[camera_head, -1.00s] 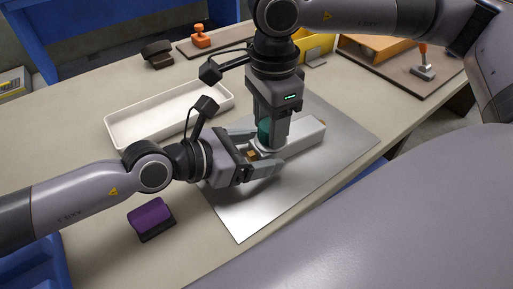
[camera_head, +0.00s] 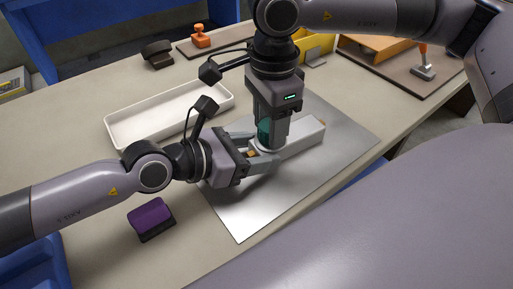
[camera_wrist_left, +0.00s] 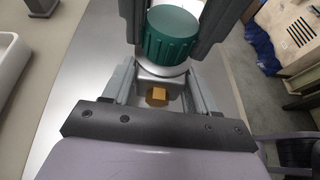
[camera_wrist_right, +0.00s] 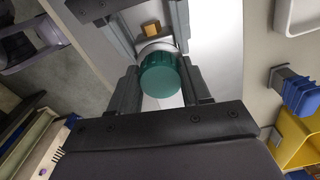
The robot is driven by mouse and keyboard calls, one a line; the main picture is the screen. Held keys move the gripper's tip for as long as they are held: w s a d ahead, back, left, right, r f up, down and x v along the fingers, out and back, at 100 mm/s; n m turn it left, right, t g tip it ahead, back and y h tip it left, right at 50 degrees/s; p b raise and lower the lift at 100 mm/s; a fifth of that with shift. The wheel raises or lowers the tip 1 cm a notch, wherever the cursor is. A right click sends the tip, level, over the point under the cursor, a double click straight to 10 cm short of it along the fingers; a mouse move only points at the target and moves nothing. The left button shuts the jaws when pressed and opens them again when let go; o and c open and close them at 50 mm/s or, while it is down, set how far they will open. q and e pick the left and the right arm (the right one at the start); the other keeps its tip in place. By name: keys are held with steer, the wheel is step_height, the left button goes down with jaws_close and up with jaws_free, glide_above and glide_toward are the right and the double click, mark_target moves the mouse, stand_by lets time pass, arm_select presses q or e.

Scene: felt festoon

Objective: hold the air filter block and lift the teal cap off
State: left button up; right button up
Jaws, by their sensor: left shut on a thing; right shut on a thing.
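The air filter block (camera_head: 302,138) is a long pale body lying on the metal sheet, with a brass fitting (camera_wrist_left: 158,95) at its near end. My left gripper (camera_head: 264,150) is shut on that end, one finger along each side. The ribbed teal cap (camera_head: 264,128) sits over the block's pale collar; it also shows in the left wrist view (camera_wrist_left: 170,33) and the right wrist view (camera_wrist_right: 160,75). My right gripper (camera_head: 272,140) points down from above and is shut on the cap. Its fingers partly hide the cap in the head view. I cannot tell whether a gap separates cap and collar.
The metal sheet (camera_head: 245,215) is bare toward the front. An empty white tray (camera_head: 150,127) lies behind my left arm. A purple block on a dark base (camera_head: 152,217) stands at front left. An orange-handled stamp (camera_head: 201,38) and yellow bin (camera_head: 316,47) are at the back.

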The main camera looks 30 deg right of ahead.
steer(key=shift+r, duration=0.1)
steer(key=shift+r, duration=1.85)
steer(key=shift+r, duration=0.15)
steer(key=shift+r, duration=0.55)
step_height(320, 180, up, 5)
steer(key=d+r, duration=0.1)
steer(key=d, duration=0.9)
steer(key=shift+r, duration=0.35)
arm_select(q)
steer(key=o, duration=1.3)
steer(key=shift+c, duration=0.2)
